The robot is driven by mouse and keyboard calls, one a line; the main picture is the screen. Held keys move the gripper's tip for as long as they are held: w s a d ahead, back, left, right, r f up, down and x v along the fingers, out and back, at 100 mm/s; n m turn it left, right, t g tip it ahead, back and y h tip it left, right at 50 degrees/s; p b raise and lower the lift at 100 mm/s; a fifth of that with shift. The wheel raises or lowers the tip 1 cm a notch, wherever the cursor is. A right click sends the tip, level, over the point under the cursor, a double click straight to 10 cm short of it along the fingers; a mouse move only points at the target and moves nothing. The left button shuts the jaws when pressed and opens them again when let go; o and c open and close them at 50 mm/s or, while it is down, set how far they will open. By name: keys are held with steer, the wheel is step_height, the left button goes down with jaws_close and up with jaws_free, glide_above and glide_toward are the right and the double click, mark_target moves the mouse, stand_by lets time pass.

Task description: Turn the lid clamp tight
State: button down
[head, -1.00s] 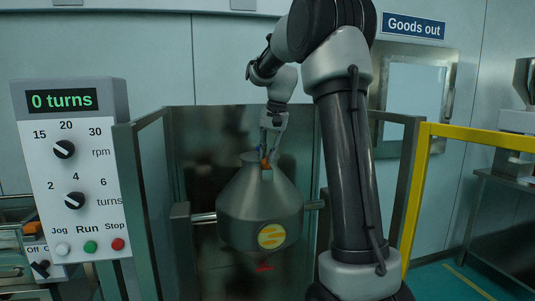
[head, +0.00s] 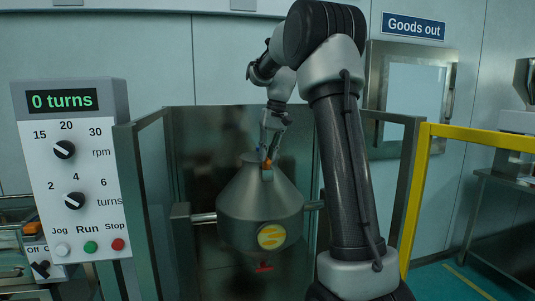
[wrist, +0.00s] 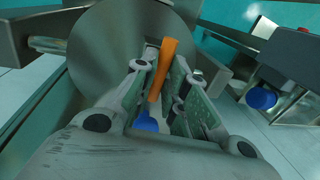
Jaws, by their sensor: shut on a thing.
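A grey metal vessel with a conical top (head: 259,205) hangs between side shafts and carries a yellow round label. At the top of the cone is the orange lid clamp (head: 266,162). In the wrist view the orange clamp handle (wrist: 165,65) runs between the fingers of my gripper (wrist: 160,78). My gripper (head: 266,153) comes down onto the clamp from above and is shut on it. A blue part (wrist: 146,121) shows lower between the fingers. The fingers hide part of the clamp, and how tight it is cannot be seen.
A control panel (head: 70,170) at the left reads "0 turns" and has two knobs and Jog, Run and Stop buttons. Metal guard panels (head: 150,200) flank the vessel. A yellow rail (head: 415,200) stands at the right. A "Goods out" hatch (head: 415,100) is behind.

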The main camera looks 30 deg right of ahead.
steer(key=c, duration=1.5)
jaws_free()
steer(key=shift+o, duration=0.2)
step_height(320, 180, up, 12)
steer(key=d, duration=0.2)
steer(key=shift+s, duration=0.3)
steer(key=shift+d+f, duration=0.1)
steer(key=shift+f, duration=0.05)
